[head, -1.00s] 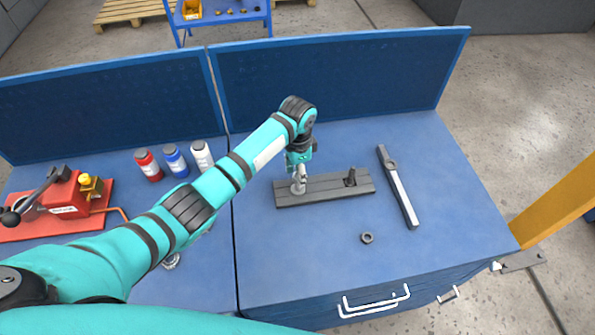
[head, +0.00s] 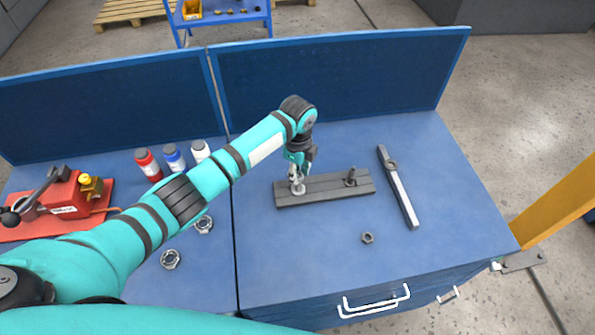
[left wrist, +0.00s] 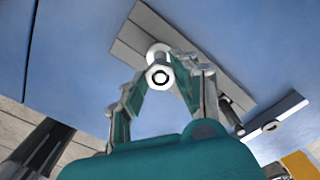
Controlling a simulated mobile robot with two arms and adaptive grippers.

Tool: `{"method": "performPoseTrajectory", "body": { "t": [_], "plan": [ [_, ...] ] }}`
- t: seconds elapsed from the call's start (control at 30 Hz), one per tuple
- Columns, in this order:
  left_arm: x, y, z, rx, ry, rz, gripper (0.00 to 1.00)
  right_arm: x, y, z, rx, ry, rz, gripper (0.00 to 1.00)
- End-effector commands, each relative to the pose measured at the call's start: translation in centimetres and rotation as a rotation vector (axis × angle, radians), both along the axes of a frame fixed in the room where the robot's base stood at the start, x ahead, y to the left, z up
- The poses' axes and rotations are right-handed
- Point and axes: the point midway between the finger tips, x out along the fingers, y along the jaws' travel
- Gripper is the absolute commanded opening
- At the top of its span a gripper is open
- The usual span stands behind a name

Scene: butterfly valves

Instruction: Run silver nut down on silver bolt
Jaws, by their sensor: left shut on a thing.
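A grey slotted plate (head: 325,191) lies on the blue bench, with the silver bolt standing at its left end and a dark bolt (head: 351,178) at its right end. My left gripper (head: 297,180) points down over the left end and hides most of the silver bolt. In the left wrist view the silver nut (left wrist: 160,76) sits between the fingertips, with the bolt's round end showing in its hole. A pale round base (left wrist: 156,50) shows beyond it on the plate. The left gripper is shut on the nut. How far down the nut sits is unclear. The right gripper is out of view.
A dark nut (head: 367,238) lies in front of the plate. A long grey bar (head: 402,194) with a ring lies to the right. Bottles and a red device (head: 68,195) stand farther left.

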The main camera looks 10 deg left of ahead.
Motion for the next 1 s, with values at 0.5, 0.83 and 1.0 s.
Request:
{"method": "performPoseTrajectory", "body": {
  "t": [0.5,0.83,1.0],
  "plan": [
    [0.0,-0.1,0.0,-0.001,0.0,-0.219,0.56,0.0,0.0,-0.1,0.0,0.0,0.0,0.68],
    [0.1,-0.1,2.8,-0.002,-0.003,-0.218,0.56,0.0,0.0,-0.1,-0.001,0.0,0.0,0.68],
    [0.1,-0.1,6.5,-0.001,-0.005,-0.22,0.56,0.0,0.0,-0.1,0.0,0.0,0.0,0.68]
  ]
}}
